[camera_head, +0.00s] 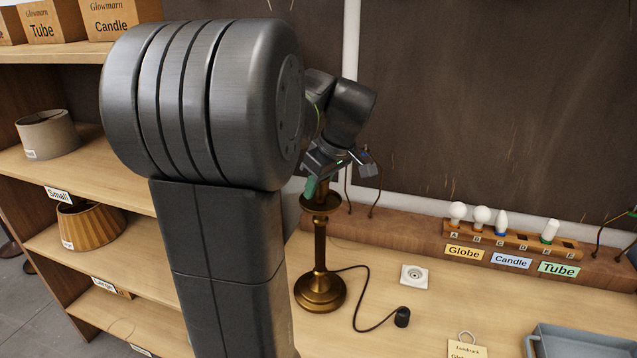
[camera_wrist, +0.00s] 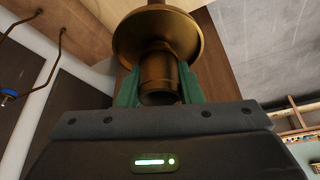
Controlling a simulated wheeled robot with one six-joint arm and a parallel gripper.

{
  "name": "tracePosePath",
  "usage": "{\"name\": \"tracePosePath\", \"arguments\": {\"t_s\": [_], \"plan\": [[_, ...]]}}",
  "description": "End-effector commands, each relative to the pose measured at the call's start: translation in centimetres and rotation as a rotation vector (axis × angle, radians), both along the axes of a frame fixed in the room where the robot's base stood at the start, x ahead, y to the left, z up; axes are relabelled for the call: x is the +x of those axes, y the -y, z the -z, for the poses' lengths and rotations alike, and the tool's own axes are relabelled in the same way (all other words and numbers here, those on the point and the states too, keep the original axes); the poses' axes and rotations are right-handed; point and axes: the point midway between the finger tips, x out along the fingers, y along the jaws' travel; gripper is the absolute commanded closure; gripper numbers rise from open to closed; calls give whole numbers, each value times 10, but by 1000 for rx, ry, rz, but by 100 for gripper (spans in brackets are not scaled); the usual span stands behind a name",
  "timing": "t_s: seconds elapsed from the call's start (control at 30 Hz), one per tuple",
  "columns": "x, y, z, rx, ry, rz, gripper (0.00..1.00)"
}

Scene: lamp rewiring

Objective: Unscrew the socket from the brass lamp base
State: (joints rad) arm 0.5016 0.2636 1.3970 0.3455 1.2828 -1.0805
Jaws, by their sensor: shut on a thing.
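The brass lamp base (camera_head: 319,245) stands upright on the bench, with a round foot and a wide cup near its top. The cup also shows large in the wrist view (camera_wrist: 157,35). The brass socket (camera_wrist: 157,80) is a short cylinder beside the cup in that view. My gripper (camera_wrist: 157,92) is shut on the socket, with a green finger on each side of it. In the head view my gripper (camera_head: 317,187) is at the top of the lamp, and my arm hides part of it. I cannot tell whether the socket is loose.
A dark cord (camera_head: 365,290) runs from the lamp to a plug (camera_head: 402,317). A white wall outlet plate (camera_head: 415,276) lies right of the lamp. A bulb rack (camera_head: 510,240) stands at the back. A grey tray (camera_head: 585,343) is at front right. Shelves with shades (camera_head: 90,226) are left.

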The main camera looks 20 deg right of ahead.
Motion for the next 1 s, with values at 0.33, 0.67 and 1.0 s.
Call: {"name": "tracePosePath", "arguments": {"t_s": [0.33,0.67,1.0], "plan": [[0,0,-2,2,1,-103,88],[-1,-2,-2,1,0,-492,88],[-3,-3,-1,0,1,-701,88]]}}
